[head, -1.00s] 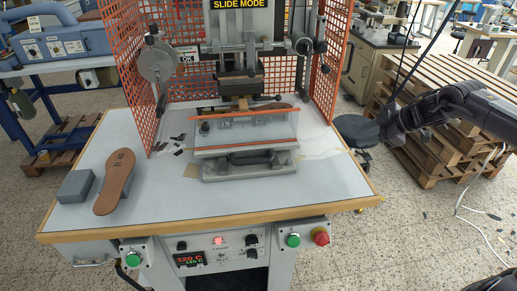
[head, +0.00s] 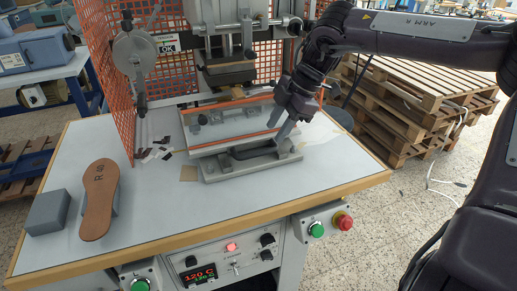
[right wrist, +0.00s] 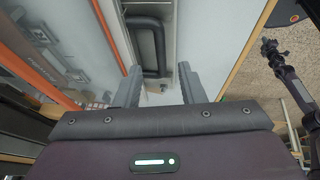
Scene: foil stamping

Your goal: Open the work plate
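The work plate (head: 238,125) is a grey slab with orange strips along its long edges, under the press head on the machine table. A black bar handle (head: 262,151) lies at its front, above the grey base (head: 215,173). My right gripper (head: 284,138) is at the right end of the plate, close to the handle. In the right wrist view its two fingers (right wrist: 158,80) are open and empty. The handle (right wrist: 153,45) shows ahead, between the finger lines; I cannot tell whether anything touches. My left gripper is not in view.
A brown insole (head: 98,198) and a grey block (head: 48,211) lie on the left of the table (head: 150,222). An orange mesh guard (head: 110,80) stands at the left. The front panel has green buttons and a red stop button (head: 343,221). The table's front is clear.

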